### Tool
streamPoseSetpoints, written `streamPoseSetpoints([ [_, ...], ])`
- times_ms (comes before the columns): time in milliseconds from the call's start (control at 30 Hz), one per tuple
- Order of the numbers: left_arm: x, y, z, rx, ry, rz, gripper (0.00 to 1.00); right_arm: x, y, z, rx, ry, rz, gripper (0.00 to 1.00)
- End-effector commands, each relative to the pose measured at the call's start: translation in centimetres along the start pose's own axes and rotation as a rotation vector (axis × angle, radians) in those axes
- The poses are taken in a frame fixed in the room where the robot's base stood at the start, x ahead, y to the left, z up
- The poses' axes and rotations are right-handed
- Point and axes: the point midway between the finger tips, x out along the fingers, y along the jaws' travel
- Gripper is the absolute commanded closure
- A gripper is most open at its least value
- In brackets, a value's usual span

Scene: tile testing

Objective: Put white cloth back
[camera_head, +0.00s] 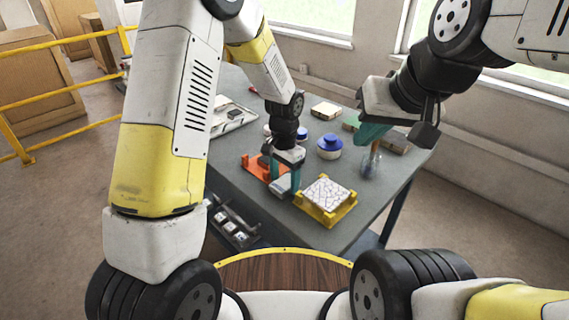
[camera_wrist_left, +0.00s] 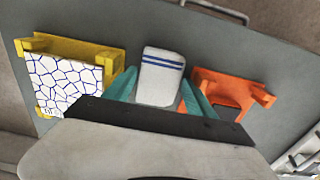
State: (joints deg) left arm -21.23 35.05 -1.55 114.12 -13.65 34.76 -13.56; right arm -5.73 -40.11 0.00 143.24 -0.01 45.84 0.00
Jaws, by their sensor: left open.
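The white cloth (camera_head: 282,187) lies folded on the grey table between the yellow stand and the orange stand. In the left wrist view the cloth (camera_wrist_left: 160,78) is a pale folded pad with two blue stripes. My left gripper (camera_head: 284,178) points down at it. Its teal fingers (camera_wrist_left: 157,88) are open, one on each side of the cloth. I cannot tell whether they touch it. My right gripper (camera_head: 371,136) is over the right part of the table, above a clear glass-like object (camera_head: 371,164). Its fingers are seen side-on, so its opening is unclear.
The yellow stand (camera_head: 341,214) bears a white tile (camera_head: 328,193) with crack-like lines. The orange stand (camera_head: 250,169) is left of the cloth. A blue-lidded jar (camera_head: 330,147) stands behind. A white tray (camera_head: 229,117) lies at the table's left. The front table edge is near.

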Motion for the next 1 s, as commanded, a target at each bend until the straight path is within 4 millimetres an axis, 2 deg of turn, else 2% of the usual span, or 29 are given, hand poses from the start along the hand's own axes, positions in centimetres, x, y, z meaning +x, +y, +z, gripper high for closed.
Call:
streamPoseSetpoints([
  [167, -1.4, -0.1, -0.1, -0.001, 0.004, -0.001, 0.36, 0.0, 0.0, 0.0, 0.0, 0.0, 0.0, 1.0],
  [600, -10.2, -0.1, -0.1, 0.0, 0.004, -0.002, 0.36, 0.0, 0.0, 0.0, 0.0, 0.0, 0.0, 1.0],
  [800, -12.2, 0.0, 0.0, -0.002, 0.003, 0.0, 0.36, 0.0, 0.0, 0.0, 0.0, 0.0, 0.0, 1.0],
  [933, -14.0, -0.3, 1.1, -0.036, 0.031, -0.005, 0.36, 0.0, 0.0, 0.0, 0.0, 0.0, 0.0, 1.0],
  [1000, -15.7, -0.7, 2.4, -0.078, 0.062, -0.01, 0.36, 0.0, 0.0, 0.0, 0.0, 0.0, 0.0, 1.0],
])
